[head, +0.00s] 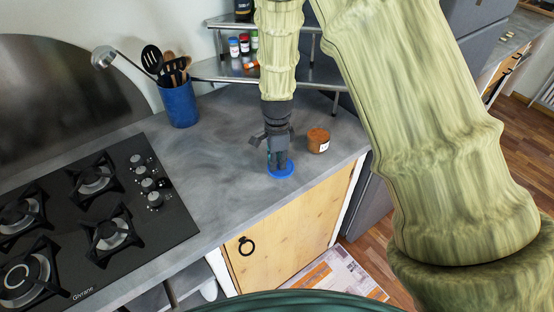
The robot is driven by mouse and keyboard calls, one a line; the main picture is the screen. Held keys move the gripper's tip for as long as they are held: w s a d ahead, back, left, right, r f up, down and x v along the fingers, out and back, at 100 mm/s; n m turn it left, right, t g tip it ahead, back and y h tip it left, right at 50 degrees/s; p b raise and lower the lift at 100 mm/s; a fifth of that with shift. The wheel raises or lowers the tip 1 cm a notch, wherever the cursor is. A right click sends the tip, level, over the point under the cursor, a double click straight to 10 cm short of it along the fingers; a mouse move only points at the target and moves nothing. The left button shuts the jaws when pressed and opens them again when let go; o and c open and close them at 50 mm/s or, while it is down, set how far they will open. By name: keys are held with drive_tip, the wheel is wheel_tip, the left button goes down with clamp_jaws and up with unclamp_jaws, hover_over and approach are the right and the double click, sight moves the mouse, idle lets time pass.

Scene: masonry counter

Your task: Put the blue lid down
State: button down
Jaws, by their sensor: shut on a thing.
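The blue lid (281,173) is a small round disc at the front part of the grey counter, below my gripper's fingertips. My gripper (277,162) points straight down and is shut on the lid. The lid is at or very close to the counter surface; I cannot tell whether it touches. The fingers hide the lid's middle and part of its far rim.
A brown jar (318,140) with a pale label stands just right of my gripper. A black gas hob (95,210) lies to the left. A blue utensil pot (179,104) and a metal shelf (225,72) stand behind. Grey counter (215,165) is clear left of the lid.

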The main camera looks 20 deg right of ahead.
drive_tip(key=c, duration=1.4)
unclamp_jaws()
drive_tip(key=shift+o, duration=0.2)
drive_tip(key=shift+r, duration=0.1)
wheel_tip(320, 180, up, 12)
drive_tip(key=b, duration=0.3)
